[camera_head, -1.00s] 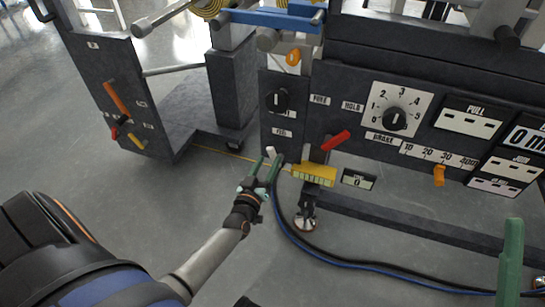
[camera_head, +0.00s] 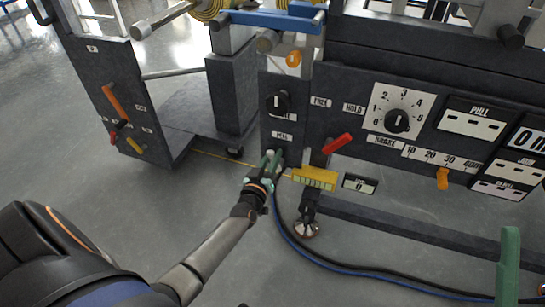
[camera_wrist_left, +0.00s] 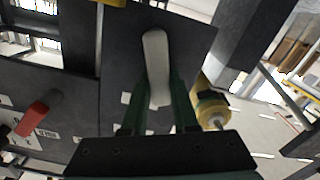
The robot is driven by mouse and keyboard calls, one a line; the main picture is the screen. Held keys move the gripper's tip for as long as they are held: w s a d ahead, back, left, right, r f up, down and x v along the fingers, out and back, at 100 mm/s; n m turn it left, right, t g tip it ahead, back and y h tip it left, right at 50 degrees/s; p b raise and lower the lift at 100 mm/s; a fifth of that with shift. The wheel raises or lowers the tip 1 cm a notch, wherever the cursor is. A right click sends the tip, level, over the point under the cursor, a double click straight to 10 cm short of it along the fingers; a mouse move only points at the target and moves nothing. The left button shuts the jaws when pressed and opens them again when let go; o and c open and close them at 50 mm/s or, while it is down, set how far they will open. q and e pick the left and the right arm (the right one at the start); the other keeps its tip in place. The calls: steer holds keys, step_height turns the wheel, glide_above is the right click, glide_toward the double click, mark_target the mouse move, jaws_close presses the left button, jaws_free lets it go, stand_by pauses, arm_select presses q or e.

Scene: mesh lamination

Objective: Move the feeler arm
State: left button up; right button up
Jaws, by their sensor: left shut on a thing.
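The feeler arm (camera_wrist_left: 156,62) is a pale, rounded bar on a dark panel. In the left wrist view its lower part lies between the two green fingers of my left gripper (camera_wrist_left: 160,98), which is shut on it. In the head view my left gripper (camera_head: 272,160) is at the low front of the machine, left of the yellow block, and hides the feeler arm. A green finger of my right gripper (camera_head: 509,265) shows at the lower right edge; its opening cannot be judged.
A yellow block (camera_head: 315,178) and a red lever (camera_head: 337,144) are just right of my left gripper. Black and blue cables (camera_head: 330,262) run along the floor. The black knob (camera_head: 279,103) is above. Grey floor (camera_head: 90,215) is open at left.

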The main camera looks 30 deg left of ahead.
arm_select(q)
jaws_close()
stand_by(0.9)
